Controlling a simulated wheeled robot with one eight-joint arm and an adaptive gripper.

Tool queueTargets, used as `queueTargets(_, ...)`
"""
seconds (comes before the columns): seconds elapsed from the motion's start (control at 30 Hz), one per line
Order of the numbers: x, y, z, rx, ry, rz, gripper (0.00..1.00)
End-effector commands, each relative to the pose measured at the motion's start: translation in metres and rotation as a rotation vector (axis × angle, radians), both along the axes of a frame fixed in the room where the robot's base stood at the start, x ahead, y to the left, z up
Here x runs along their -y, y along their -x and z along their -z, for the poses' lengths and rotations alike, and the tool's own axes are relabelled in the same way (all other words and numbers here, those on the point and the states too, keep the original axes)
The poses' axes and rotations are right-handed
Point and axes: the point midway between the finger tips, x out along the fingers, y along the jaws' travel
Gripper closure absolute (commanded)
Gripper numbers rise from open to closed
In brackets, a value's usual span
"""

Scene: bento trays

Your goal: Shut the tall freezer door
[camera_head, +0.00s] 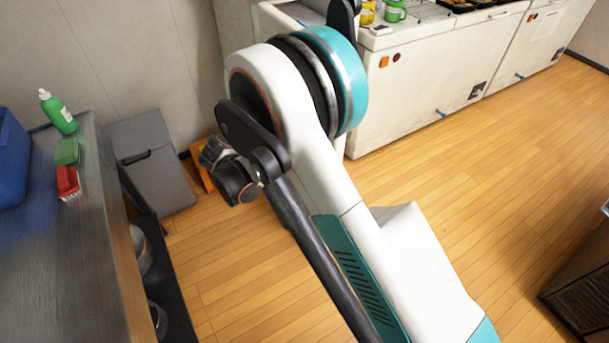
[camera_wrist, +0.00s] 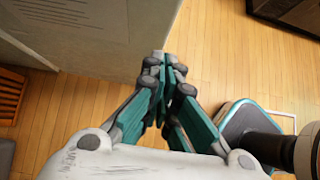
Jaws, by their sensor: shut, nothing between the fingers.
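In the wrist view a large pale grey upright panel (camera_wrist: 95,25) fills the upper left. It may be the tall freezer or its door; which one, and how far any door stands open, I cannot tell. My gripper (camera_wrist: 165,62) has its teal and grey fingers together, with nothing between them. The fingertips show close to the panel's lower right corner; I cannot tell whether they touch it. In the head view my own arm covers the middle, and I cannot make out the fingertips. A whitish cabinet (camera_head: 285,17) shows partly behind the arm at the top.
A dark counter (camera_head: 60,250) stands at left, holding a green bottle (camera_head: 58,112). A grey bin (camera_head: 150,160) stands beside it. A dark crate (camera_head: 585,290) is at lower right. Wooden floor between is clear.

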Motion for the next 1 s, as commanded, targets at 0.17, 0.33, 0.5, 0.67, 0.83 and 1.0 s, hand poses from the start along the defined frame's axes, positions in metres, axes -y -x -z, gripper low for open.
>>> queueTargets(0.17,0.012,-0.008,0.016,0.000,0.002,0.000,1.00)
queueTargets(0.33,0.032,-0.020,0.040,0.000,0.002,0.002,1.00)
queueTargets(0.5,0.052,-0.033,0.064,0.000,0.001,0.002,1.00)
queueTargets(0.67,0.072,-0.046,0.072,0.000,0.001,0.002,1.00)
queueTargets(0.83,0.086,-0.056,0.070,0.001,0.001,0.000,1.00)
queueTargets(1.0,0.092,-0.059,0.069,0.001,0.001,0.000,1.00)
